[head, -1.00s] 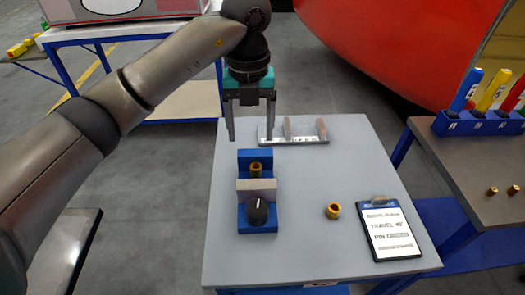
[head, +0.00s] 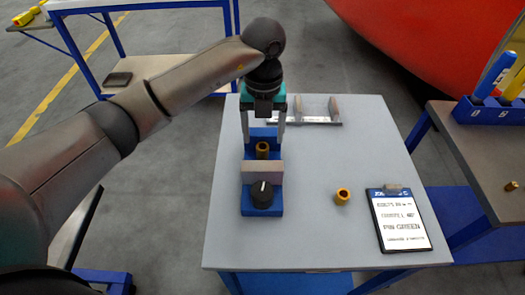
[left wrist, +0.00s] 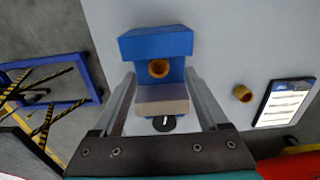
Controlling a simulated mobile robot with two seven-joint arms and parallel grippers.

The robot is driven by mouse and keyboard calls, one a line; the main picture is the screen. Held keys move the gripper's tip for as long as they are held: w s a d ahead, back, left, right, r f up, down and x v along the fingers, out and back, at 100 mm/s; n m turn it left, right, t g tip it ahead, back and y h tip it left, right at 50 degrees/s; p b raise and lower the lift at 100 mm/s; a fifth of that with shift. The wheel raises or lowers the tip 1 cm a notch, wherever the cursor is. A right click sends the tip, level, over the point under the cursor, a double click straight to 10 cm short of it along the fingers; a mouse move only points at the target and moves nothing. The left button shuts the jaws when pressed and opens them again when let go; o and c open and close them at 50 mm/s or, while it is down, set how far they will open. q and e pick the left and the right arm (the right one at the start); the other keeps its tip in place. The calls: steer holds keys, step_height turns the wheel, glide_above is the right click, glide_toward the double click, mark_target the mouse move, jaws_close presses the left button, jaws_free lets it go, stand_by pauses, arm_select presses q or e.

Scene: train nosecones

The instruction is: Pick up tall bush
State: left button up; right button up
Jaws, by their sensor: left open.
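A tall brass bush (head: 262,151) stands upright in a blue fixture (head: 262,209) on the grey table. The bush also shows in the left wrist view (left wrist: 158,69), seen from above, between the blue back block and a pale block. My left gripper (head: 263,136) points down over the fixture, open, with its fingers to either side of the bush. In the left wrist view the fingers (left wrist: 160,80) flank the fixture and nothing is between them but the bush line; I cannot tell the exact height gap. My right gripper is not in view.
A black knob (head: 262,190) sits at the fixture's front. A metal bracket (head: 312,119) with upright pieces is behind. The table's left and front areas are clear.

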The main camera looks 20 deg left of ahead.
mark_target(262, 147)
arm_select(q)
step_height(262, 147, down, 5)
steer(key=shift+a+r, duration=0.1)
jaws_close()
stand_by(0.7)
